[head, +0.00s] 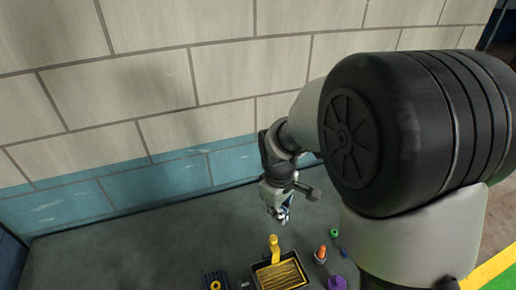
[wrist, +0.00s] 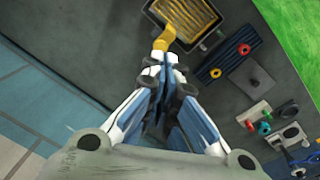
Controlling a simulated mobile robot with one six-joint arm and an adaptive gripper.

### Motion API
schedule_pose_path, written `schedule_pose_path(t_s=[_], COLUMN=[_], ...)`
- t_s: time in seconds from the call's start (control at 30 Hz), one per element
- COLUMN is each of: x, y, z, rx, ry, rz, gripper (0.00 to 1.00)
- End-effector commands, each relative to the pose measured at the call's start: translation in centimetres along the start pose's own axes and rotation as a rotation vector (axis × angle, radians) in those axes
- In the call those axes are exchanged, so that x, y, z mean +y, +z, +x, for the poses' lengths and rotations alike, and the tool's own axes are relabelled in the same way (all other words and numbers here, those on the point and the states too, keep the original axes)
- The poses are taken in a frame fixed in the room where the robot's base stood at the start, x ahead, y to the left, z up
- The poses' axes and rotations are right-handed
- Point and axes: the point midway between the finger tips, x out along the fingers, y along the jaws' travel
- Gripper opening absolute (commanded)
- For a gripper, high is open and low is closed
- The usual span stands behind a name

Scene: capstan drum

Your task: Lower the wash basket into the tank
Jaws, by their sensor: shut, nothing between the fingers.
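A dark rectangular tray (head: 256,275), with yellow slats (head: 281,275) inside it, sits on the dark floor at the bottom of the head view. It also shows at the top of the wrist view (wrist: 205,43). I cannot tell whether the slats are the wash basket or whether the tray is the tank. A bent yellow piece (head: 274,248) stands at the tray's edge. My gripper (head: 281,216) is shut and empty, above and apart from that piece. In the wrist view the yellow piece (wrist: 164,40) shows just past my fingertips (wrist: 165,62).
A black block with a yellow ring (head: 215,284) lies left of the tray. An orange cone (head: 321,253), a green ring (head: 335,232) and a purple piece (head: 337,283) lie to its right. The wrist view shows a small device with coloured knobs (wrist: 259,115). A block wall (head: 150,100) stands behind.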

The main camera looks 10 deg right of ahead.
Motion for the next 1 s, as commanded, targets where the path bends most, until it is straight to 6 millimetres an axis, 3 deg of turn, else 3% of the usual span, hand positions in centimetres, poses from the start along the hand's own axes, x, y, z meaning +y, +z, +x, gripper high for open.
schedule_pose_path(t_s=[0.17, 0.4, 1.0], x=[0.2, 0.0, -0.1], y=[-1.9, -2.8, -2.9], z=[2.8, 5.6, 6.7], rx=[-0.057, -0.088, -0.092], ry=[-0.037, -0.060, -0.064], rz=[-0.129, -0.225, -0.238], gripper=[0.00, 0.00, 0.00])
